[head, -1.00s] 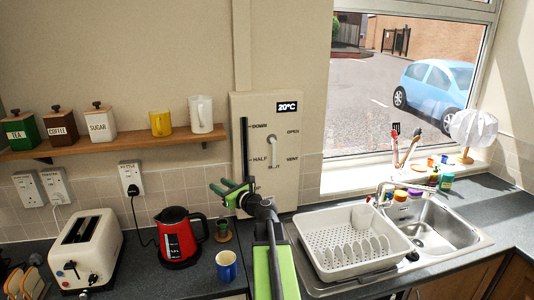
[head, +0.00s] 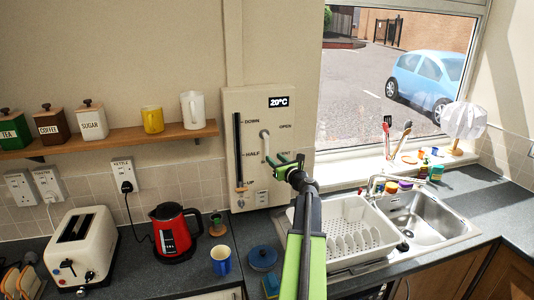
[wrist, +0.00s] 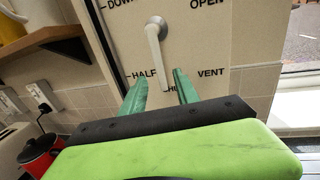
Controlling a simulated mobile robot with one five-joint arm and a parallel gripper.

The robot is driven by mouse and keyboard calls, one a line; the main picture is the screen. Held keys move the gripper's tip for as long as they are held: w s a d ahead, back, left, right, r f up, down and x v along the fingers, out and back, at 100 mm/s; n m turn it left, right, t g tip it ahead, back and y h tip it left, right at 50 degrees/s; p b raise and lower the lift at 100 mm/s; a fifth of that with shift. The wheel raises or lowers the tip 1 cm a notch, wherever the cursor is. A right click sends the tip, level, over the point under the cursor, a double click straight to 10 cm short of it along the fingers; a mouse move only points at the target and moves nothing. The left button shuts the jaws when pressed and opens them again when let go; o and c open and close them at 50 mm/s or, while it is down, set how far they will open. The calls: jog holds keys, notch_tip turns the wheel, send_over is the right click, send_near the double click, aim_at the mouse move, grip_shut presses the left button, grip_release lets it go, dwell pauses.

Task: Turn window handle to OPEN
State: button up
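The window handle (head: 264,143) is a pale lever on a cream panel (head: 236,100). In the wrist view the handle (wrist: 155,45) hangs nearly straight down from its pivot, its tip towards the partly hidden SHUT label. OPEN (wrist: 207,3) is at the upper right and VENT (wrist: 211,72) at the right. My gripper (head: 284,160) is in front of the panel's lower right. In the wrist view its green fingers (wrist: 160,88) are spread apart, one on each side of the handle's lower end. I cannot tell whether they touch it.
A vertical slider (head: 239,150) marked DOWN, HALF and UP is left of the handle. The window sill (head: 350,172) is to the right.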

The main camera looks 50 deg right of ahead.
aim_at(267, 151)
jog(key=x, duration=0.8)
jog(key=shift+s+a, duration=0.1)
jog(key=shift+c, duration=0.5)
grip_shut()
dwell(0.5)
